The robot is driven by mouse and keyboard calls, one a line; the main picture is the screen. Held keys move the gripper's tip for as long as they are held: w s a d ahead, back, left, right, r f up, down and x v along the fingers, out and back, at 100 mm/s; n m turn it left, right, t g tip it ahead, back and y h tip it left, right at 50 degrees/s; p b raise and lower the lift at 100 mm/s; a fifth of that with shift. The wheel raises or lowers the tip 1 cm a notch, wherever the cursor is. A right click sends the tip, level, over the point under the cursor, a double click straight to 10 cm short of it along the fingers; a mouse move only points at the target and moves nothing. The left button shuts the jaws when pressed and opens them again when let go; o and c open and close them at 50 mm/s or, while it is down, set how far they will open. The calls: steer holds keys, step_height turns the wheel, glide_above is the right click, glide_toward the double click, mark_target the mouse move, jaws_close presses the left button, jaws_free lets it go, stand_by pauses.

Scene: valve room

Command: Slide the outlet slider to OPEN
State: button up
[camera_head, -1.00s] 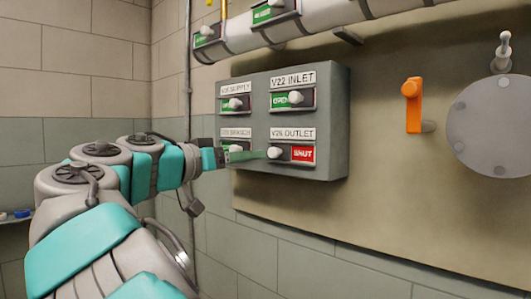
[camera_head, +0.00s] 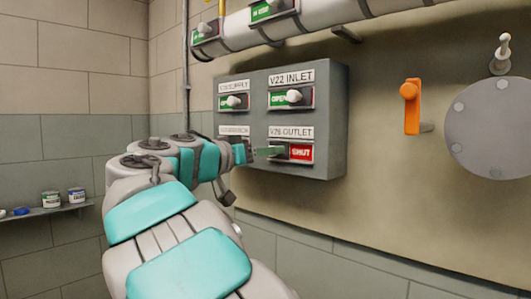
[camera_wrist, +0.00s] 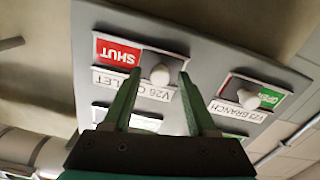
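The outlet slider (camera_head: 302,153) is at the lower right of the grey valve box (camera_head: 330,120), under a label reading OUTLET. Its red SHUT field shows on the right. In the head view my gripper (camera_head: 270,152) covers the knob at the left of the slot. The wrist view, turned upside down, shows the white outlet knob (camera_wrist: 160,75) between my two green fingertips, with gaps on both sides. My gripper (camera_wrist: 158,78) is open there. Contact with the knob cannot be made out.
The inlet slider (camera_head: 294,96) above shows green OPEN. The supply slider (camera_head: 233,102) is at upper left. The branch slider (camera_wrist: 248,96) sits beside the outlet slider, largely hidden by my arm in the head view. An orange handle (camera_head: 411,108) and a round grey flange (camera_head: 495,128) are to the right.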

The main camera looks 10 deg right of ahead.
jaws_close()
stand_by(1.2)
